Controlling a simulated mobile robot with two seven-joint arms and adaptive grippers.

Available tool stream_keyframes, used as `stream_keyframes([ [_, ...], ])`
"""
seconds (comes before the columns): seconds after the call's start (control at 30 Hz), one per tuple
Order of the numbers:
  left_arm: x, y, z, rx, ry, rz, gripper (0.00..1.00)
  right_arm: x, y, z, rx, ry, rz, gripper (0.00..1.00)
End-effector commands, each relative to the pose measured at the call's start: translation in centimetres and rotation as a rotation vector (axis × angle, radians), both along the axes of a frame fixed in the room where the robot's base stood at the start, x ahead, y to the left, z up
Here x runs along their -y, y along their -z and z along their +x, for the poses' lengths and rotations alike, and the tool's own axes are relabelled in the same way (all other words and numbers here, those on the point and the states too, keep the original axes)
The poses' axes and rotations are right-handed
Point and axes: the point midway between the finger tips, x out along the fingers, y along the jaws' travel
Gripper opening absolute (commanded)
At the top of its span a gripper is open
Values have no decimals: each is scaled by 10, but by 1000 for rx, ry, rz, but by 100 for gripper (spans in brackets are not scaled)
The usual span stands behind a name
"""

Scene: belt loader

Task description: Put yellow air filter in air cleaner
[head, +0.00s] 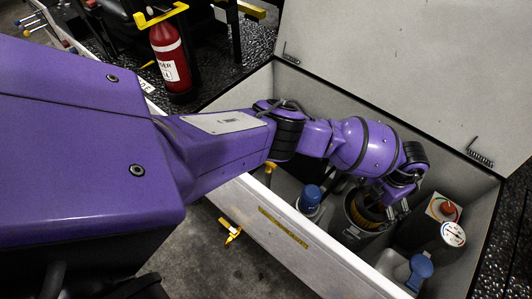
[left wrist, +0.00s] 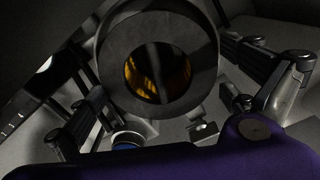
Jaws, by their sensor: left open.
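The air cleaner (head: 352,229) is a dark round canister standing in the open compartment in the head view. The yellow air filter (head: 369,212) shows as a yellow ribbed part inside its dark rim, partly hidden by my gripper. In the left wrist view, yellow (left wrist: 146,78) shows through the round hole of a broad dark ring (left wrist: 111,52); I cannot tell how deep the filter sits. My left gripper (head: 398,207) is open and empty at the canister's right upper side. Its fingers show left and right of the dark ring. My right gripper is not in view.
The compartment has pale walls, with its front wall (head: 290,232) near my arm and a raised lid (head: 400,60) behind. A blue-capped filter (head: 311,197), a gauge (head: 453,234), a red-capped part (head: 447,208) and a blue cap (head: 421,267) crowd the canister. A fire extinguisher (head: 170,58) stands outside.

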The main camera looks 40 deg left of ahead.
Motion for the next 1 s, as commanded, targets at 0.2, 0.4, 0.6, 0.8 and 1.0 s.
stream_keyframes([
  [0.2,-3,-51,5,10,-5,0,100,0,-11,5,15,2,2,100],
  [0.4,-1,-95,5,12,-3,-3,100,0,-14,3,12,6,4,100],
  [0.6,-1,-120,5,11,-3,-3,100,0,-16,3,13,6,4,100],
  [0.8,0,-126,4,10,-3,-4,100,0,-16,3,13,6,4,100],
  [1.0,0,-126,4,10,-3,-5,100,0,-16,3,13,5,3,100],
])
